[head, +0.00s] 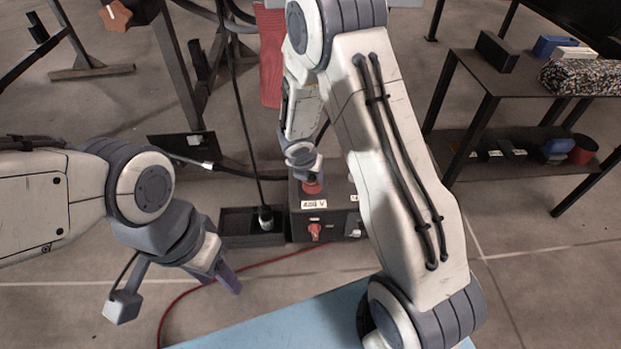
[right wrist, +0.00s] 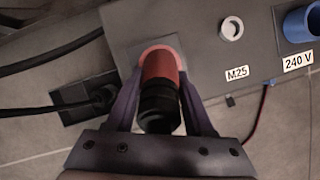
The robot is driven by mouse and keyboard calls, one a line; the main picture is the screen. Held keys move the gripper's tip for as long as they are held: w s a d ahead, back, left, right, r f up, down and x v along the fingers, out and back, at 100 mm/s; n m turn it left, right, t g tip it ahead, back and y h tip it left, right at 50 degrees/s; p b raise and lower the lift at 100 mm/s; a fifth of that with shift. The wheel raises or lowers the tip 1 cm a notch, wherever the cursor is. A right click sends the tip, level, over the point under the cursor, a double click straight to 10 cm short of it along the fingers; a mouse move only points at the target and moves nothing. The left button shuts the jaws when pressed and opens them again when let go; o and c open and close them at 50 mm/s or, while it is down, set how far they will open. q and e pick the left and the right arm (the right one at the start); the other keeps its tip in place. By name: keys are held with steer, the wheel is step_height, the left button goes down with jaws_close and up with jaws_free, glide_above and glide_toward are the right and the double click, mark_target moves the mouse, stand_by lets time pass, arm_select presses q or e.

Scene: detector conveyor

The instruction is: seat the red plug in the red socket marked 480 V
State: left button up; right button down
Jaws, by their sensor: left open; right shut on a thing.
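The red plug (right wrist: 160,108), with a red front and black rear body, is between the fingers of my right gripper (right wrist: 158,84), which is shut on it. Its red front points at the red socket (right wrist: 149,52), whose rim shows around it; the two overlap in the right wrist view, and I cannot tell how deep the plug sits. In the head view the dark box (head: 339,223) carries a 480 V label (head: 313,204) just below the red part under my right gripper (head: 309,172). My left gripper (head: 228,279) is open and empty, away from the box.
A blue socket (right wrist: 301,22) marked 240 V and a round M25 fitting (right wrist: 231,29) sit right of the red socket. A red rotary switch (head: 315,231) is on the box front. A dark tray (head: 235,224) with a black plug (head: 265,214) adjoins it. Cables hang nearby.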

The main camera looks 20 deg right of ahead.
steer(key=shift+c, duration=1.4)
jaws_free()
steer(key=shift+f, duration=0.2)
steer(key=p+v, duration=0.3)
steer(key=v, duration=0.2)
steer(key=p+v, duration=0.4)
steer(key=v, duration=0.1)
steer(key=shift+w+r, duration=0.15)
steer(key=shift+r, duration=0.2)
steer(key=s+a+r+m+g+y, duration=0.1)
steer(key=s+a+r+m, duration=0.3)
steer(key=s+m, duration=0.3)
steer(key=s+a+r+m+g+y, duration=0.1)
steer(key=s+a+r+m, duration=0.3)
steer(key=s+r+m, duration=0.3)
steer(key=s+a+r+m+g+y, duration=0.1)
steer(key=s+a+r+m, duration=0.4)
steer(key=s, duration=0.7)
steer(key=shift+s+r+m+g+y, duration=0.3)
steer(key=shift+m+y, duration=0.2)
steer(key=shift+m, duration=0.6)
steer(key=shift+r, duration=0.15)
